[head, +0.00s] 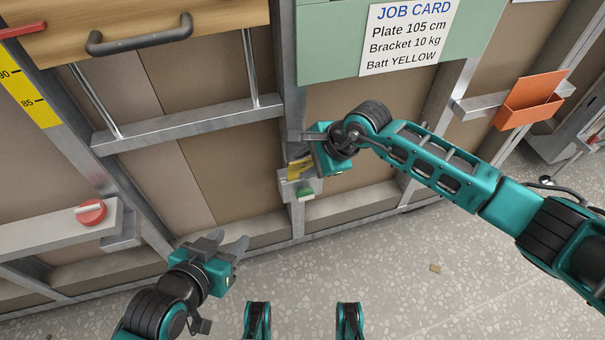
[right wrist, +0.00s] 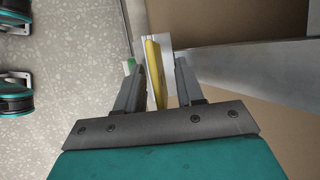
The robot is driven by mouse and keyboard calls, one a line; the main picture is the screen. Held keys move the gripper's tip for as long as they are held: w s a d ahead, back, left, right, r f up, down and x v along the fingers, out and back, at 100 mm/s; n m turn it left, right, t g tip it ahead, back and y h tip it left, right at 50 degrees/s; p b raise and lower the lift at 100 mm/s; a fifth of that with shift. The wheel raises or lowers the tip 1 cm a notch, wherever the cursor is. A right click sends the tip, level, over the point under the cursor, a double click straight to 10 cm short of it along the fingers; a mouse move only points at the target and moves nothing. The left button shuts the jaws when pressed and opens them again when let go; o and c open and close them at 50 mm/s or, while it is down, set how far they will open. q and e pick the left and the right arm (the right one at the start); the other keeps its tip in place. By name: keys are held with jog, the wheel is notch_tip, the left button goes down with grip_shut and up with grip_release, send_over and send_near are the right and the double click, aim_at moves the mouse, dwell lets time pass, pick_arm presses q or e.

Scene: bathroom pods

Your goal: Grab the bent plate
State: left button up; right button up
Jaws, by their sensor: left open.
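A yellow piece (head: 299,169), which looks like the bent plate, stands at a pale grey holder (head: 290,188) on the frame's upright post. My right gripper (head: 305,151) is at this piece, with its fingers towards the post. In the right wrist view the yellow piece (right wrist: 156,72) is edge-on between the two parted fingers (right wrist: 161,70), with a gap at least on the right side. Whether the left finger touches it is unclear. Part of the piece is hidden in the head view. My left gripper (head: 228,241) is open and empty, low over the floor at left.
A job card (head: 408,37) hangs above, and an orange pocket (head: 530,99) is at the right. A red knob (head: 91,212) on a grey rail is at the left. The speckled floor (head: 400,285) is mostly clear.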

jog(key=shift+w+a+f, duration=0.15)
jog(key=shift+a+f, duration=0.15)
jog(key=shift+f, duration=0.15)
grip_shut()
jog(key=shift+r, duration=0.15)
